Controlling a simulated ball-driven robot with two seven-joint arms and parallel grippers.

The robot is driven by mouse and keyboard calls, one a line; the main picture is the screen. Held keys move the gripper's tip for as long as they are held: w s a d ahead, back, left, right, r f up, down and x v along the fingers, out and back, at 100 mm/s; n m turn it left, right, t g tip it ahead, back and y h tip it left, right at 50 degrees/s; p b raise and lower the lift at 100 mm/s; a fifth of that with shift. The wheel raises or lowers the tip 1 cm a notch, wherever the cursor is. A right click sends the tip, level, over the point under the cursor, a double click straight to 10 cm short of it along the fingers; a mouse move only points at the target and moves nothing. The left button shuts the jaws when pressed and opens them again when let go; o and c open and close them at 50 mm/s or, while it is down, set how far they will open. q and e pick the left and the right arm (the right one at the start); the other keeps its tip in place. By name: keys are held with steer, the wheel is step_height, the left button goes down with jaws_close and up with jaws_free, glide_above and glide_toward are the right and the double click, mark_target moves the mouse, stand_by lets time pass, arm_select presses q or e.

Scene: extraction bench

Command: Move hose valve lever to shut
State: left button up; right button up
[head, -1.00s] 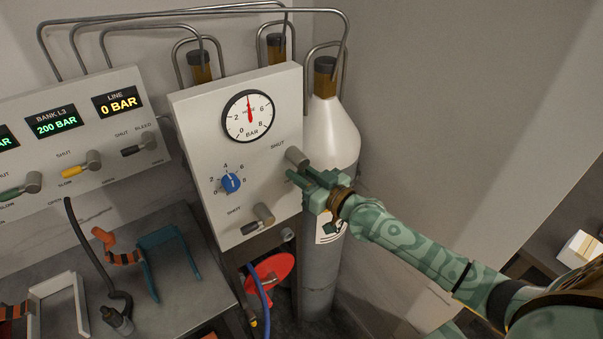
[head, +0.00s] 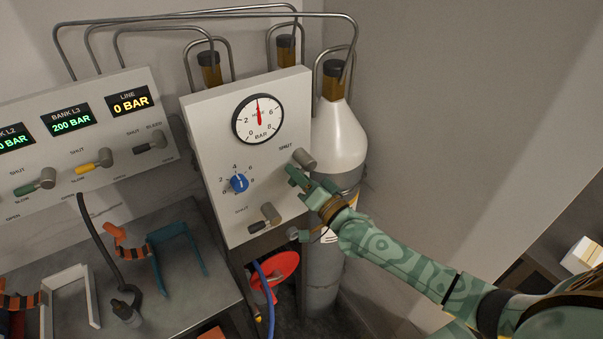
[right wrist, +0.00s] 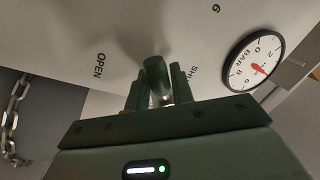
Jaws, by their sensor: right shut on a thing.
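The hose panel (head: 215,150) is a pale upright box with a round "HOSE" gauge (head: 258,118). Its upper right valve has a grey hub (head: 304,159) beside the word "SHUT". My right gripper (head: 294,176) is just below and left of this hub and covers the lever in the head view. In the right wrist view the dark green lever grip (right wrist: 156,76) stands between the two fingers of my right gripper (right wrist: 157,90), which is shut on it. "OPEN" is printed to the left there and "SHUT" to the right, partly hidden by a finger. My left gripper is not in view.
A blue knob (head: 239,183) and a lower lever (head: 266,216) are on the same panel. A white cylinder (head: 340,140) stands close behind on the right. A red disc (head: 282,270) and blue hose are below. A wider panel (head: 70,170) with displays stands left.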

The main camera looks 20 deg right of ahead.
steer(key=m, duration=0.1)
steer(key=m+p, duration=0.1)
steer(key=m, duration=0.1)
steer(key=r+m+h, duration=0.1)
steer(key=shift+a+r+t, duration=0.1)
steer(key=shift+a+t, duration=0.2)
steer(key=shift+a, duration=0.05)
steer(key=shift+r+m+h+p, duration=0.2)
steer(key=shift+m+h+p, duration=0.1)
steer(key=shift+m, duration=0.6)
steer(key=shift+r+m+h+p, duration=0.15)
steer(key=shift+r+m+p, duration=0.1)
steer(key=shift+m, duration=0.65)
steer(key=shift+r+m+h+p, duration=0.2)
steer(key=shift+m+h+p, duration=0.1)
steer(key=shift+m, duration=0.6)
steer(key=o, duration=0.9)
steer(key=shift+s, duration=0.15)
steer(key=b+v, duration=0.1)
steer(key=v, duration=0.7)
steer(key=b+v, duration=0.1)
steer(key=v, duration=0.7)
steer(key=shift+f, duration=0.2)
